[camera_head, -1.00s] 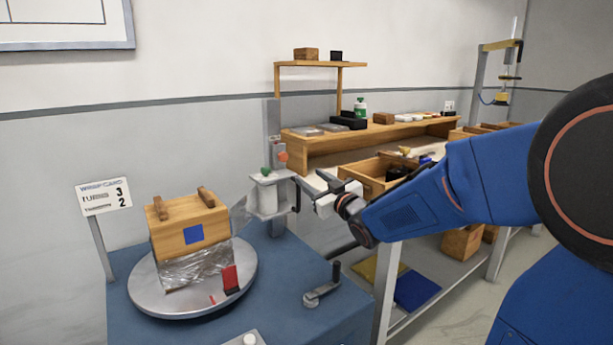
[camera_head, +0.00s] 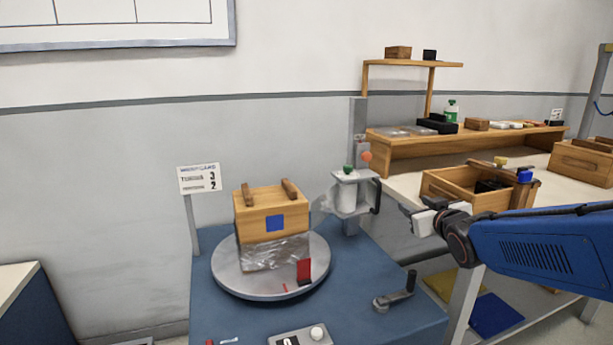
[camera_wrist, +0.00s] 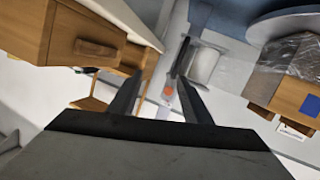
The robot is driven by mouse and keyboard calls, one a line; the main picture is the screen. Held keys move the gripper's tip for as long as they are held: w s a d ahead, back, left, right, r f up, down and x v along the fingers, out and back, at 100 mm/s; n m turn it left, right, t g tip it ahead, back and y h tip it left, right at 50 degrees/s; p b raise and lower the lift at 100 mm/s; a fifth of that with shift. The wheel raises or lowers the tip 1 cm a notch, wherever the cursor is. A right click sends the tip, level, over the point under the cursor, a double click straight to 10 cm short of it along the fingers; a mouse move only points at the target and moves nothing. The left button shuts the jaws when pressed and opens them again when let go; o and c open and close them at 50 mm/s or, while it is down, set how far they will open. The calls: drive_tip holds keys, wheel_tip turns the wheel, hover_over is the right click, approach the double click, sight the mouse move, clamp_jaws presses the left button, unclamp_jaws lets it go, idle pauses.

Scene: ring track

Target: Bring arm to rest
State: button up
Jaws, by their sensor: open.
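My gripper (camera_head: 420,219) is at the end of my blue arm (camera_head: 545,248), right of the blue turntable stand in the head view. In the wrist view its two dark fingers (camera_wrist: 160,88) are apart with nothing held between them. The film dispenser (camera_head: 346,195), with a white roll and green and orange knobs, stands left of the gripper and apart from it. The wooden crate (camera_head: 270,212) with a blue square sits on the round grey turntable (camera_head: 232,279). Clear film wraps its lower part.
A workbench (camera_head: 405,186) with a wooden bin (camera_head: 450,187) and a raised shelf (camera_head: 470,135) stands at the right, close behind my gripper. A crank handle (camera_head: 396,297) rises from the blue stand (camera_head: 360,320). A wrap card (camera_head: 199,178) stands on a post at left.

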drive_tip(key=s+f+m+g, duration=0.1)
drive_tip(key=s+f+g, duration=0.2)
drive_tip(key=s, duration=0.8)
drive_tip(key=s+f+m+g, duration=0.1)
drive_tip(key=s+f+g, duration=0.3)
drive_tip(key=s, duration=0.7)
drive_tip(key=s+a+f+m+g, duration=0.1)
drive_tip(key=s+f+g, duration=0.2)
drive_tip(key=s+f, duration=0.3)
drive_tip(key=s, duration=0.5)
drive_tip(key=shift+g+h, duration=0.3)
drive_tip(key=shift+h, duration=0.1)
